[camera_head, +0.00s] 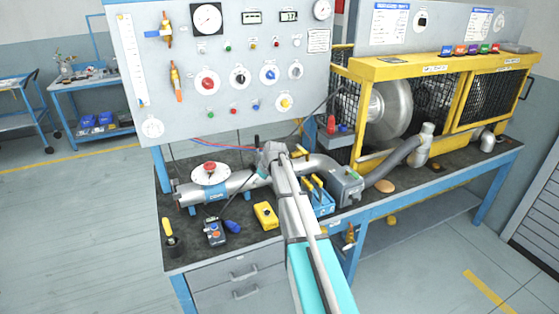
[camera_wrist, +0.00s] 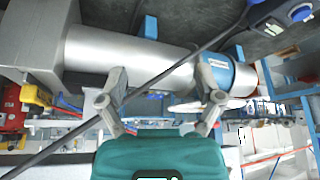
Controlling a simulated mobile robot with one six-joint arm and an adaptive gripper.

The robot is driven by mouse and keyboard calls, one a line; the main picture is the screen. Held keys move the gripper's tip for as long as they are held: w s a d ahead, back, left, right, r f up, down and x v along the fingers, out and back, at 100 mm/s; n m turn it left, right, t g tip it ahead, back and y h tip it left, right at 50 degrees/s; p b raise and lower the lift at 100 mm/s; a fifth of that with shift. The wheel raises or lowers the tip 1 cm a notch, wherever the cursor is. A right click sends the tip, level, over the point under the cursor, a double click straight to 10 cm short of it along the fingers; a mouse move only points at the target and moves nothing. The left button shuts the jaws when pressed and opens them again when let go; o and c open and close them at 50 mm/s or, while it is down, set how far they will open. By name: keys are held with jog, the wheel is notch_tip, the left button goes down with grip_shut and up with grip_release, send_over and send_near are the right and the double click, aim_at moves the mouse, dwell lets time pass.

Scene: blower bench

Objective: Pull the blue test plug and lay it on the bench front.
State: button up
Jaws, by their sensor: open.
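My gripper (camera_head: 268,152) is over the grey pipe near the middle of the bench in the head view. In the wrist view my gripper (camera_wrist: 160,85) has its two fingers spread, with nothing held between them. A dark thin cable or rod crosses the gap diagonally, and the pipe (camera_wrist: 125,55) lies beyond. A rounded blue piece (camera_head: 232,227), possibly the blue test plug, lies on the bench (camera_head: 190,254) near the front, beside a handheld meter (camera_head: 214,232). It is apart from my gripper. I cannot tell whether it is plugged into anything.
A yellow box (camera_head: 265,215) and a blue tool holder (camera_head: 320,200) stand near the bench front. A screwdriver holder (camera_head: 171,236) stands at the front left. The instrument panel (camera_head: 215,120) rises behind the pipe. A yellow-framed blower cage (camera_head: 440,70) fills the right rear. Bare bench shows at the front left.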

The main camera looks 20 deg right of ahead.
jog(key=d+r+m+t+p, duration=0.1)
jog(key=d+r+t+p, duration=0.2)
jog(key=d+r, duration=0.3)
jog(key=d, duration=0.3)
jog(key=shift+w+y, duration=0.4)
jog(key=shift+a, duration=0.1)
jog(key=s+a+f+m+g+h, duration=0.1)
jog(key=s+a+g, duration=0.1)
jog(key=s+a, duration=0.6)
jog(key=s+a+f+m+g+h, duration=0.1)
jog(key=s+a, duration=0.6)
jog(key=s, duration=0.7)
jog(key=s+a+f+m+g+h, duration=0.1)
jog(key=s+a+g, duration=0.3)
jog(key=s+a, duration=0.4)
jog(key=s+f+m, duration=0.1)
jog(key=s, duration=0.3)
jog(key=shift+a+f+g, duration=0.3)
jog(key=shift+w, duration=0.1)
jog(key=c, duration=0.4)
jog(key=shift+s, duration=0.2)
